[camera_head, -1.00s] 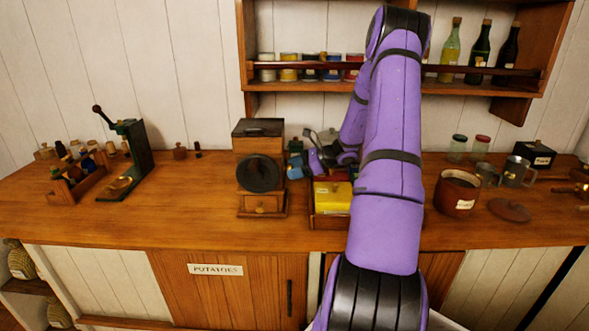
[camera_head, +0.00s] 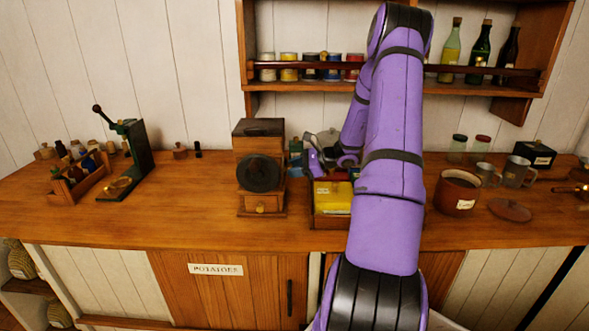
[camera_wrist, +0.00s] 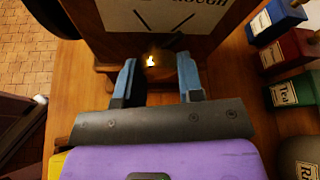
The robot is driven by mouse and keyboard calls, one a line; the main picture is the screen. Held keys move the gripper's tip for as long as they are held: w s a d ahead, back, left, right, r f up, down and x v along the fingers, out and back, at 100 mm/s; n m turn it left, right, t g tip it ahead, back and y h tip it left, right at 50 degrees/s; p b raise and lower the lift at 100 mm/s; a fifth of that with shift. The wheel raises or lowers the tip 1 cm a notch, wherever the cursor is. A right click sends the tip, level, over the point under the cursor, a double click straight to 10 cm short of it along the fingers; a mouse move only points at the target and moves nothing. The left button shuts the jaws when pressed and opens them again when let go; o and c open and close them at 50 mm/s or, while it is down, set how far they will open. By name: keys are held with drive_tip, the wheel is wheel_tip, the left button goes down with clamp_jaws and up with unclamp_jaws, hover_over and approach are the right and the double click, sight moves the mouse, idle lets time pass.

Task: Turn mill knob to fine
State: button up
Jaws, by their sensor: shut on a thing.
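The wooden coffee mill (camera_head: 258,140) stands upright on the counter, with a dark round wheel on its front and a small drawer below. In the wrist view, the mill's side (camera_wrist: 105,45) carries a white label (camera_wrist: 165,12) reading "ROUGH", with dark lines under it; its upper part is cut off. A small brass-coloured knob (camera_wrist: 153,61) sits below the label. My gripper (camera_wrist: 158,72) has its blue-padded fingers on either side of this knob and is shut on it. In the head view the knob is hidden.
A yellow box (camera_head: 332,197) lies in a wooden tray right of the mill. Blue, red and green tins (camera_wrist: 291,95) stand close to my gripper's right in the wrist view. A brown pot (camera_head: 457,190) stands farther right.

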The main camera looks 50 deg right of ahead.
drive_tip(key=shift+n+t+h, duration=0.45)
drive_tip(key=shift+n+t, duration=0.2)
drive_tip(key=shift+n, duration=0.65)
drive_tip(key=shift+n+t+h, duration=0.45)
drive_tip(key=shift+n+t, duration=0.2)
drive_tip(key=shift+n, duration=0.65)
drive_tip(key=shift+f, duration=0.1)
drive_tip(key=o, duration=0.9)
drive_tip(key=shift+o, duration=0.8)
drive_tip(key=r, duration=0.3)
drive_tip(key=shift+s+a+r, duration=0.25)
drive_tip(key=shift+s+r, duration=0.15)
drive_tip(key=s+a, duration=0.2)
drive_tip(key=s, duration=0.2)
drive_tip(key=s+a+r, duration=0.1)
drive_tip(key=s+a, duration=0.2)
drive_tip(key=s, duration=0.1)
drive_tip(key=s+a, duration=0.3)
drive_tip(key=s, duration=0.2)
drive_tip(key=shift+r, duration=0.15)
drive_tip(key=shift+c, duration=0.7)
